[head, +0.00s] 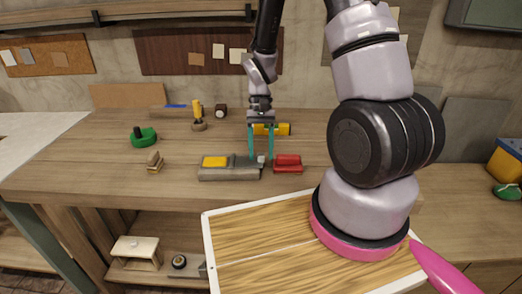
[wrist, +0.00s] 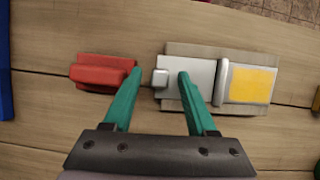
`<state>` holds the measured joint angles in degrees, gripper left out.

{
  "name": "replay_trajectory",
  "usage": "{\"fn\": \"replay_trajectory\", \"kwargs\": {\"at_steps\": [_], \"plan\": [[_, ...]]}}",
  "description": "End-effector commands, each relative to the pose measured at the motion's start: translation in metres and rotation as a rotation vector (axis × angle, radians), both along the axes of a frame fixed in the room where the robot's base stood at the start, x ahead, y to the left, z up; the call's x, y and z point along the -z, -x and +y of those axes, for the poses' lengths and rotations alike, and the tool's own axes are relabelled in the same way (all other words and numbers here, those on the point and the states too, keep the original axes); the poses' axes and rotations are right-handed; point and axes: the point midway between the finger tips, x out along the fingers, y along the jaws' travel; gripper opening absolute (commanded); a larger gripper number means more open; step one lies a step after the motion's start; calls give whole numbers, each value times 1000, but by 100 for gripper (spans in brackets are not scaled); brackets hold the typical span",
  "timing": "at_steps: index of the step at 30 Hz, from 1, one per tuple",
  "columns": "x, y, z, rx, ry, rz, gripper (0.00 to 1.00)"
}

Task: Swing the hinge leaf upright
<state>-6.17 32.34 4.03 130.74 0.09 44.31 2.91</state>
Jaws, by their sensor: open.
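The hinge lies on a grey block (head: 228,174) on the wooden table. In the wrist view its light grey leaf (wrist: 198,70) lies flat, joined by a raised barrel (wrist: 222,83) to a yellow plate (wrist: 250,84). A small pale tab (wrist: 160,77) projects from the leaf's free end and also shows in the head view (head: 261,160). My gripper (head: 261,157) is open, pointing down, with one teal finger on each side of the tab. In the wrist view the gripper (wrist: 159,74) appears empty, with the tab between its fingertips. I cannot tell whether a finger touches it.
A red block (head: 288,164) stands close to the right of my gripper. A yellow cylinder (head: 284,129) lies behind it. A green round item (head: 143,137), a small wooden brush-like item (head: 155,161) and a yellow-handled tool (head: 197,114) stand to the left. The table front is clear.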

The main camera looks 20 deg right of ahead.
Motion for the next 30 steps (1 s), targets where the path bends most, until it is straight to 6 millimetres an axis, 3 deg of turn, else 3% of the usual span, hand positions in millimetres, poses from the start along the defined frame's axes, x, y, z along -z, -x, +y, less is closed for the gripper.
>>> {"fn": "replay_trajectory", "kwargs": {"at_steps": [3, 7, 8, 30], "plan": [[0, 0, 0, 0, 0, 0, 54], [0, 0, 0, 0, 0, 0, 4], [0, 0, 0, 0, 0, 0, 0], [-1, -1, 0, 0, -1, -1, 0]]}}
